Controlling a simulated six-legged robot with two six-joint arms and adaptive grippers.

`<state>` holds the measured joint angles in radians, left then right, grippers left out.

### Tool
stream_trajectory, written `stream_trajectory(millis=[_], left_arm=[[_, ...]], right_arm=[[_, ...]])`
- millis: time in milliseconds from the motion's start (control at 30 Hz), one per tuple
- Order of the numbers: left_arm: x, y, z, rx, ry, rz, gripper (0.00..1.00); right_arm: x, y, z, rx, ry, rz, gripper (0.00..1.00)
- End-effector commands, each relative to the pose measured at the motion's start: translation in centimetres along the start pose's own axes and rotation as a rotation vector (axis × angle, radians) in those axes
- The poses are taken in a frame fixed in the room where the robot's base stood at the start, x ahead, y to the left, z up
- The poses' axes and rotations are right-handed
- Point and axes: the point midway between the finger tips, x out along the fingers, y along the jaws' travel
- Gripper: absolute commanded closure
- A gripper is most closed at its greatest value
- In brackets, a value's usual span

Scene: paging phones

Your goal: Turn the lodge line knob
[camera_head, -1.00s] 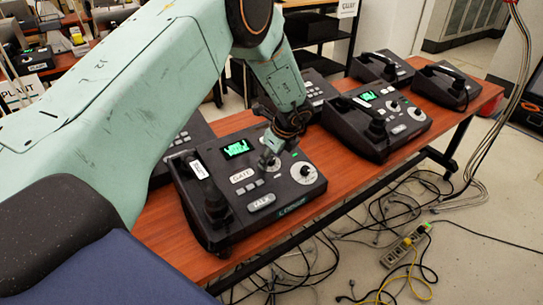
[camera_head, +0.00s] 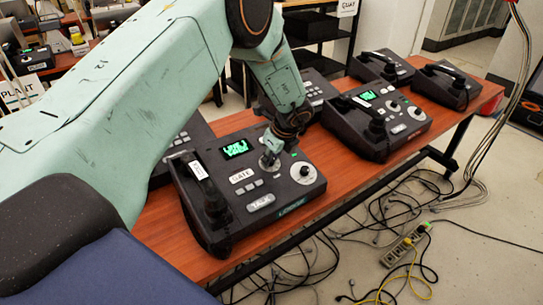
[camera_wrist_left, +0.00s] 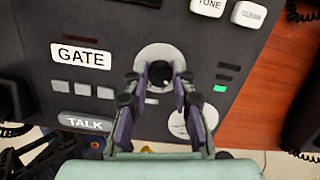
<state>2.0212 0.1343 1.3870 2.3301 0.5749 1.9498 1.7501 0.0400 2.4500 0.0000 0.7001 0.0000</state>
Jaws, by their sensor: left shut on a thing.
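The nearest desk phone (camera_head: 255,217) lies on the wooden table, with a GATE label, a TALK key and a front label that seems to read LODGE. My left gripper (camera_head: 270,158) is over its upper dial. In the left wrist view, my left gripper's fingers (camera_wrist_left: 159,82) stand on either side of a dark round knob (camera_wrist_left: 160,70) on a white dial, shut on it. A second white dial with a knob (camera_head: 304,172) sits beside it on the same phone, partly hidden by a finger in the wrist view. My right gripper is not in view.
A similar phone (camera_head: 385,138) with a lit green screen stands to the right, and more phones stand behind. The handset (camera_head: 203,185) rests on the near phone's left side. Bare table (camera_head: 160,235) shows along the front. Cables and a power strip (camera_head: 402,248) lie on the floor.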

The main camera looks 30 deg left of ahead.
Motion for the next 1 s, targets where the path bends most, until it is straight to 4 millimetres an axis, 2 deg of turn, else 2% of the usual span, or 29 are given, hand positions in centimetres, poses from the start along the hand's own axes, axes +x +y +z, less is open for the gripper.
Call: stream_trajectory(millis=[700, 1000], left_arm=[[-0.4, -0.3, 0.4, 0.499, 0.011, -0.076, 1.0], [-0.3, -0.4, 0.4, 0.618, 0.014, -0.094, 1.0]], right_arm=[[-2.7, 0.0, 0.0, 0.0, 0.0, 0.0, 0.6], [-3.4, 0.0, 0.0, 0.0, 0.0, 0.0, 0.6]])
